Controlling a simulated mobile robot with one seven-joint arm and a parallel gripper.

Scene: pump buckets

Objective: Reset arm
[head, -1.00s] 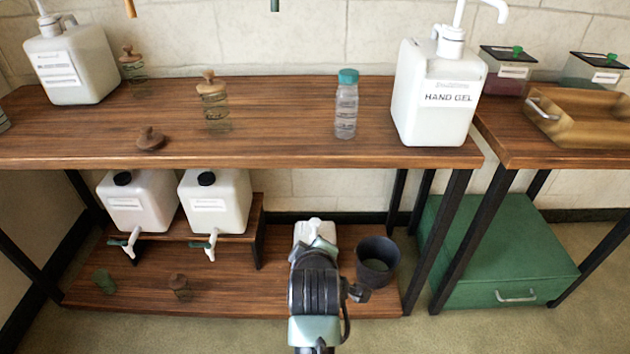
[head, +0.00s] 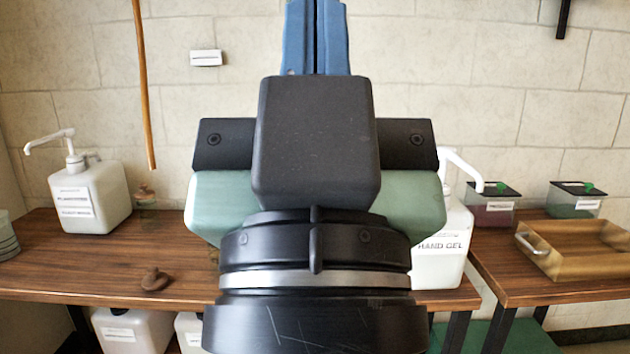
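My gripper (head: 316,38) fills the middle of the head view, raised close to the camera and pointing up. Its two blue fingers lie side by side with only a thin dark line between them, and nothing shows in them. The fingertips are cut off by the top edge. The gripper's dark body and my wrist hide the middle of the wooden table (head: 110,265) behind them.
A white pump bottle (head: 92,200) stands at the table's left. The hand gel bottle (head: 440,250) is partly hidden behind my wrist. A wooden stopper (head: 155,279) lies near the front edge. A wooden tray (head: 580,247) and two lidded boxes (head: 492,205) (head: 575,200) stand right.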

